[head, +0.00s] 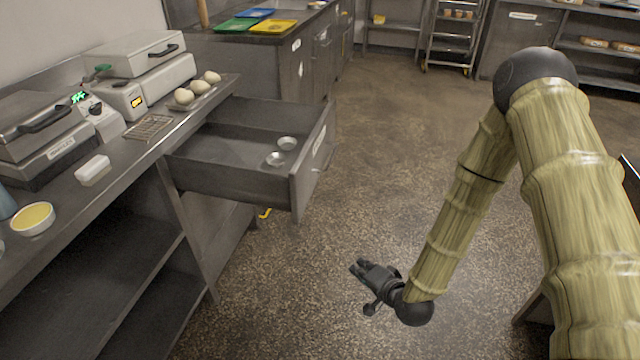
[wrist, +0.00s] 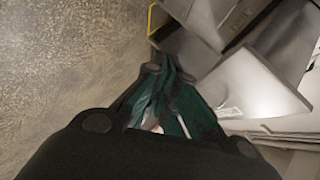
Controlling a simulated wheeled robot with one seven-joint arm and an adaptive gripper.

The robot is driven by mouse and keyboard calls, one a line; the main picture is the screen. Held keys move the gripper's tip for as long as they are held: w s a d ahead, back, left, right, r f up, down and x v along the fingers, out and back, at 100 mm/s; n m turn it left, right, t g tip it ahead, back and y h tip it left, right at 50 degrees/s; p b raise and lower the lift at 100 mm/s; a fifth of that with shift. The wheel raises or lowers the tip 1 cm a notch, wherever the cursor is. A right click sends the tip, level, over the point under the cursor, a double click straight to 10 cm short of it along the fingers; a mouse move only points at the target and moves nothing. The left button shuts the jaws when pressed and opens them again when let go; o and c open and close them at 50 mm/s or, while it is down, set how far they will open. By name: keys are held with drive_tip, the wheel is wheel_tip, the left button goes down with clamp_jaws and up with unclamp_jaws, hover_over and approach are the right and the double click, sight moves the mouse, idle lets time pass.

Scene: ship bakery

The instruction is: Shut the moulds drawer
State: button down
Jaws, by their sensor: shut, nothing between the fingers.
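The moulds drawer (head: 225,165) stands pulled out from under the steel counter, left of centre in the head view. Two small round metal moulds (head: 281,151) lie inside it. Its front panel (head: 312,158) carries a pale label and faces right. My gripper (head: 358,268) is shut and empty, low over the floor, to the right of and nearer than the drawer, apart from it. In the wrist view my gripper's fingers (wrist: 162,66) are together. Grey metal surfaces show beyond them; I cannot tell for certain which part is the drawer.
The steel counter (head: 135,160) holds waffle irons, eggs (head: 200,87), a wire rack (head: 149,127), a white block (head: 92,169) and a bowl (head: 32,218). A counter with coloured boards (head: 273,26) stands behind the drawer. The speckled floor (head: 400,150) right of the drawer is clear.

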drive_tip(key=w+a+r+m+t+y, duration=0.25)
drive_tip(key=w+r+m+t, duration=0.2)
drive_tip(key=w+r, duration=0.75)
approach(311, 174)
drive_tip(key=w, duration=0.3)
drive_tip(key=shift+w+a+n+y+p, duration=0.2)
drive_tip(key=shift+w+a+n+p, duration=0.05)
drive_tip(key=shift+a, duration=0.25)
drive_tip(key=shift+w+a+n+y+p, duration=0.15)
drive_tip(key=shift+w+a+n+p, duration=0.05)
drive_tip(key=shift+a, duration=0.3)
